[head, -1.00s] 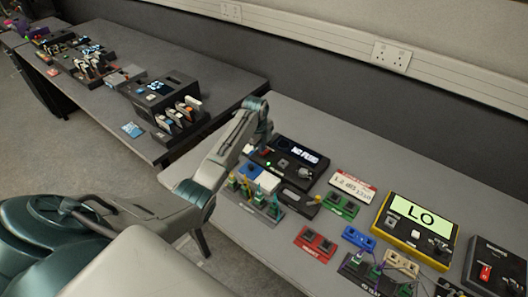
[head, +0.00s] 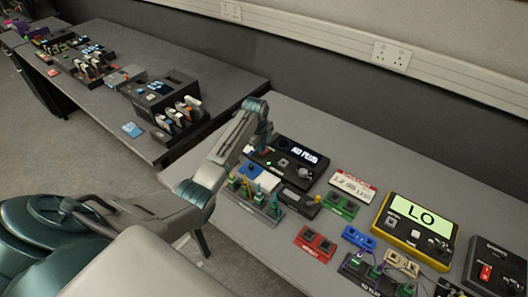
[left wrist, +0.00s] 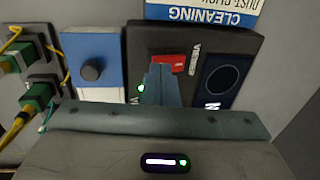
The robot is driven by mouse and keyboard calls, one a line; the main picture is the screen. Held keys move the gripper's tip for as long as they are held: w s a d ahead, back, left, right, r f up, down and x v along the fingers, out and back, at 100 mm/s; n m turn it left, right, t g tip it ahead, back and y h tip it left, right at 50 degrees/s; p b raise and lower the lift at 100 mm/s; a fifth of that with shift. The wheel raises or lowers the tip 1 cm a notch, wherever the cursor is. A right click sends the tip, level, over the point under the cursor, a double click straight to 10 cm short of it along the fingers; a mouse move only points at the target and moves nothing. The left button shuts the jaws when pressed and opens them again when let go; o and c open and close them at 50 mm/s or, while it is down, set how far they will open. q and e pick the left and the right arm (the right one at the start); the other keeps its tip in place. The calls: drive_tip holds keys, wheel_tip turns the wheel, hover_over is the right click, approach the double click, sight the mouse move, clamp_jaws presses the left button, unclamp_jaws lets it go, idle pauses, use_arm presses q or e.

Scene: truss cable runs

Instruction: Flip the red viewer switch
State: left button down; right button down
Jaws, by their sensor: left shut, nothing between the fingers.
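The black viewer unit (head: 312,172) stands on the near table, with a lit display and a round dark window. In the left wrist view the viewer (left wrist: 200,42) fills the upper middle, and its red switch (left wrist: 176,61) shows just beyond my fingertips. My left gripper (left wrist: 163,72) is shut and empty, its tips over the switch and hiding part of it. I cannot tell whether they touch, or which way the switch is set. A small green light shows beside the fingers. My right gripper is not in view.
A blue-and-white unit with a black knob (left wrist: 91,70) sits left of the viewer. Green connectors (left wrist: 38,97) with yellow cables lie beyond it. A cleaning box (left wrist: 203,12) adjoins the viewer. A yellow-edged meter reading LO (head: 414,228) and small coloured blocks stand further right.

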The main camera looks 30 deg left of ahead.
use_arm(q)
drive_tip(key=shift+f, duration=0.5)
idle(0.3)
wheel_tip(320, 180, up, 7)
drive_tip(key=p, duration=0.6)
drive_tip(key=shift+p, duration=0.4)
